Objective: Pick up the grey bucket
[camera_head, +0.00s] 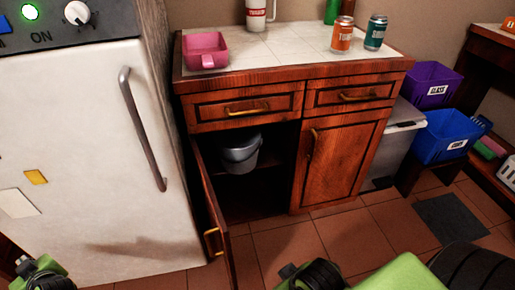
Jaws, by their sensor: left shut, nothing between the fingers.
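The grey bucket (240,158) stands inside the open left compartment of the dark wood cabinet, on what looks like a shelf. Its rim and handle show, and the space around it is dark. The left cabinet door (213,215) is swung open towards me, with a brass handle near its lower end. My left gripper (28,268) is at the bottom left corner, partly cut off by the picture edge. It is shut and empty, well apart from the bucket. Green and black parts of my right arm show at the bottom, but its fingers do not show.
A white appliance (85,160) stands left of the cabinet. The countertop (285,48) holds a pink container (206,50), an orange can (342,35) and a teal can (376,32). Purple (432,85) and blue (445,135) bins are at right. Tiled floor (290,243) before the cabinet is clear.

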